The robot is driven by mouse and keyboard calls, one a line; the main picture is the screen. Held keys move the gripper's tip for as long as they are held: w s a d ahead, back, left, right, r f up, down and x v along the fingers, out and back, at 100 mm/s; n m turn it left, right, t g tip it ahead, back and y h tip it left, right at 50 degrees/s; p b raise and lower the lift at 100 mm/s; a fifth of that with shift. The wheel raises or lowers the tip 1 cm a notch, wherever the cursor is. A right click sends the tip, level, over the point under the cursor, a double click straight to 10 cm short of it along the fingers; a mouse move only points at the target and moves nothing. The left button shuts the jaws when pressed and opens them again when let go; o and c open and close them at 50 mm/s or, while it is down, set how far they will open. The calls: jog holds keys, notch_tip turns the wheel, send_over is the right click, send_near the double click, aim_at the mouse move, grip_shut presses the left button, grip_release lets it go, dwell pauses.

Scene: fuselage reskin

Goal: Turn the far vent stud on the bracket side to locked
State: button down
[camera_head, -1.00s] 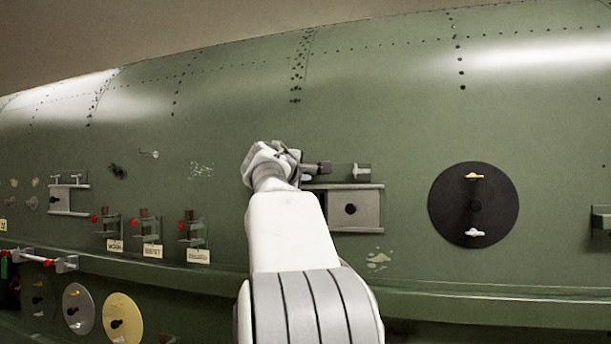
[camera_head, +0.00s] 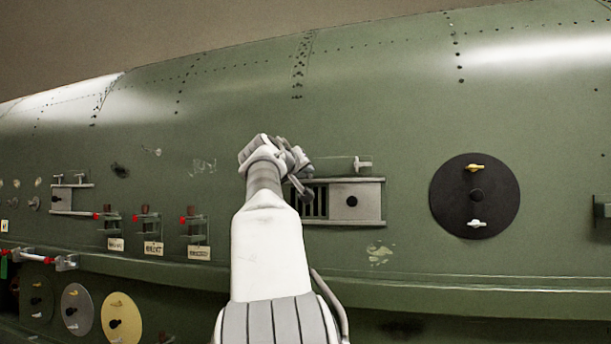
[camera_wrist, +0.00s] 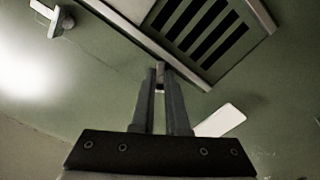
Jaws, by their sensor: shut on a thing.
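The vent (camera_head: 376,203) is on the green fuselage side, with dark slats at its left and a plain plate with a black knob at its right. A light wing stud (camera_head: 362,163) stands above its right end; it is likely the one at upper left in the wrist view (camera_wrist: 57,20). My gripper (camera_head: 303,180) is at the vent's upper left. In the wrist view my fingers (camera_wrist: 160,78) are shut on a small stud (camera_wrist: 160,72) beside the vent rail. The fingers hide most of this stud, so its turn is unclear.
A pale flat piece (camera_wrist: 221,120) lies right of my fingers. A black disc (camera_head: 495,205) with two wing studs is farther right. Red-ended clamp brackets (camera_head: 195,228) and a smaller vent (camera_head: 62,200) are at left. A ledge (camera_head: 450,275) runs below.

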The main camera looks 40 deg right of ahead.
jog(key=m, duration=0.4)
jog(key=m+b, duration=0.1)
jog(key=m, duration=0.1)
jog(key=shift+w+a+f, duration=0.15)
jog(key=shift+w+a, duration=0.05)
jog(key=shift+w, duration=0.15)
jog(key=shift+m, duration=0.4)
jog(key=c, duration=0.9)
grip_release()
jog(key=b+v, duration=0.8)
jog(key=v, duration=0.9)
jog(key=shift+s+a, duration=0.15)
